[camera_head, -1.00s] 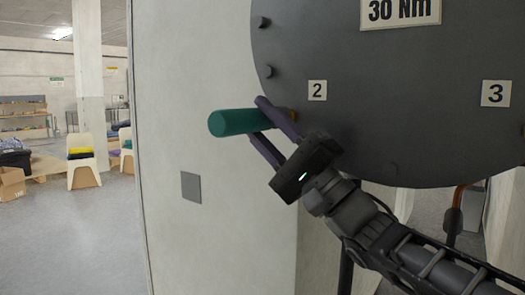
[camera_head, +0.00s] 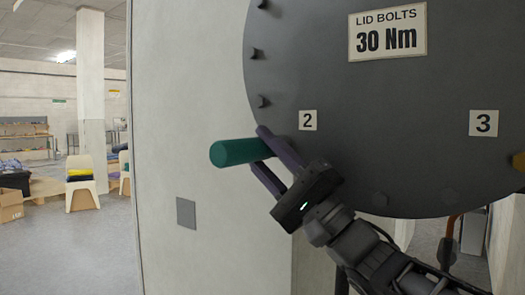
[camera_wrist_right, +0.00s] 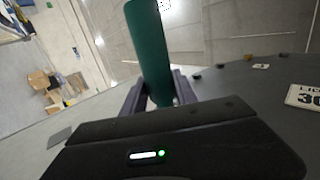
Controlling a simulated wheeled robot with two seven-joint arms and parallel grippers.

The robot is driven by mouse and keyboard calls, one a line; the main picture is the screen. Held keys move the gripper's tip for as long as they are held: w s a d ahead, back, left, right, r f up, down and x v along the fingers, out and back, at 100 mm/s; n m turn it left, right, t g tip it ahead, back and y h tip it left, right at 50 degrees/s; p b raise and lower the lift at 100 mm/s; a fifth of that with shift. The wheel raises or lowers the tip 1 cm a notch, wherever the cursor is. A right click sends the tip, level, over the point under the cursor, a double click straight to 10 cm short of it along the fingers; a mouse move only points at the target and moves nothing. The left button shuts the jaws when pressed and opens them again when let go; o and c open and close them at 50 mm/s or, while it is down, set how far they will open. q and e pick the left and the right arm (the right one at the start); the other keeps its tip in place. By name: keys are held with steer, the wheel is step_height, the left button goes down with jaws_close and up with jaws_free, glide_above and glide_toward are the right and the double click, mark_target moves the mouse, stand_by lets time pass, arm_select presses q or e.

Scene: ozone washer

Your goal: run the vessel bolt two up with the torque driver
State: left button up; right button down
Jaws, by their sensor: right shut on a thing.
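My right gripper (camera_head: 262,149) is shut on a teal cylindrical driver (camera_head: 236,153), held roughly level at the left edge of the dark round vessel lid (camera_head: 390,120). The driver's near end points left, and its working end is hidden behind the purple fingers. The label "2" (camera_head: 307,121) is on the lid just above and right of the fingers. The bolt at that label is hidden, so I cannot tell whether the driver touches it. The right wrist view shows the teal driver (camera_wrist_right: 150,50) between the fingers. My left gripper is not in view.
Several dark bolts, one at the rim (camera_head: 263,101), sit around the lid. A sign (camera_head: 388,33) reads "LID BOLTS 30 Nm". Label "3" (camera_head: 483,123) is to the right, with a yellow part (camera_head: 519,161) below it.

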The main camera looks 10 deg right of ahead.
mark_target(247, 160)
steer(key=shift+w+d+r, duration=0.1)
steer(key=shift+w+d, duration=0.1)
steer(key=shift+d, duration=0.2)
stand_by(2.8)
steer(key=shift+s+a, duration=0.1)
steer(key=shift+a, duration=0.05)
steer(key=shift+s+a, duration=0.3)
steer(key=shift+s+a+b, duration=0.4)
steer(key=shift+s+a, duration=0.4)
steer(key=shift+a, duration=0.2)
steer(key=shift+s+a+b, duration=0.4)
steer(key=shift+s+a, duration=0.35)
steer(key=shift+a, duration=0.25)
